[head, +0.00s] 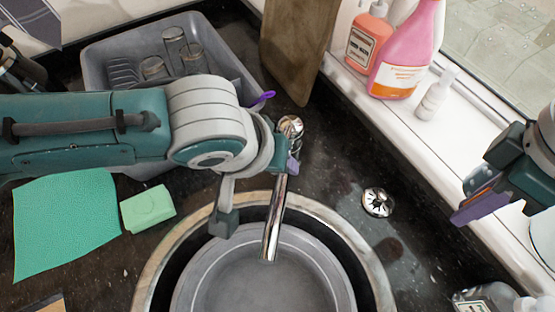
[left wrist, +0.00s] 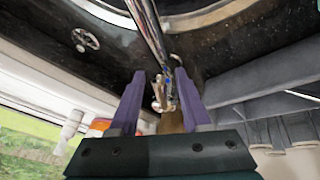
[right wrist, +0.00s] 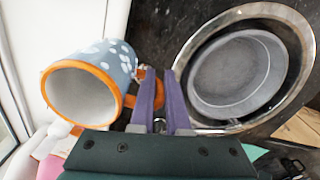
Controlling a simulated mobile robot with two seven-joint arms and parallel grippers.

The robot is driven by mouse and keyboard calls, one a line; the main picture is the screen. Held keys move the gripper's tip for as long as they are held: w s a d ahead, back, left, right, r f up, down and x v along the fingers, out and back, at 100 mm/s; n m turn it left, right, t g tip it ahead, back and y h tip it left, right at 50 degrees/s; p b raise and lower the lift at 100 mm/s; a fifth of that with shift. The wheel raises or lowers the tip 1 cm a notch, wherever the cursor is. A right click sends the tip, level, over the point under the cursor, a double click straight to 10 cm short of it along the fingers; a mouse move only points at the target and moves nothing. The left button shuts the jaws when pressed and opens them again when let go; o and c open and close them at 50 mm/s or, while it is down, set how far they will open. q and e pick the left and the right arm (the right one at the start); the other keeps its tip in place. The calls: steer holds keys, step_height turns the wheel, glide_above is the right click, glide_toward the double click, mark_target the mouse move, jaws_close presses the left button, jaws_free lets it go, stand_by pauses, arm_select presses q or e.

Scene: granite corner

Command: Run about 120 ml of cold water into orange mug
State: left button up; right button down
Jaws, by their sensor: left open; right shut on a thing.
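The orange mug, grey-blue with white spots and an orange rim and handle, shows in the right wrist view (right wrist: 92,90). My right gripper (right wrist: 165,112) is shut on its handle. In the head view the right gripper (head: 470,200) is at the right edge, away from the sink; only a pale sliver of the mug (head: 543,238) shows. The mug's visible inside looks empty. The chrome tap (head: 274,222) points its spout over the sink; no water shows. My left gripper (left wrist: 165,100) is open at the tap's base, with tap parts seen between its fingers.
A grey basin (head: 200,285) sits in the round sink (head: 150,270). A grey rack with glasses (head: 100,57) stands behind my left arm. A wooden board (head: 298,45) leans at the back. Bottles (head: 405,55) line the sill.

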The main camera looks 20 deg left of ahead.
arm_select(q)
steer(key=shift+s+r, duration=0.15)
steer(key=shift+r, duration=0.3)
arm_select(e)
steer(key=shift+r, duration=0.3)
arm_select(q)
steer(key=p+v, duration=0.3)
steer(key=v, duration=0.8)
arm_select(e)
step_height(320, 180, up, 2)
steer(key=shift+r, duration=0.2)
arm_select(q)
steer(key=shift+a, duration=0.15)
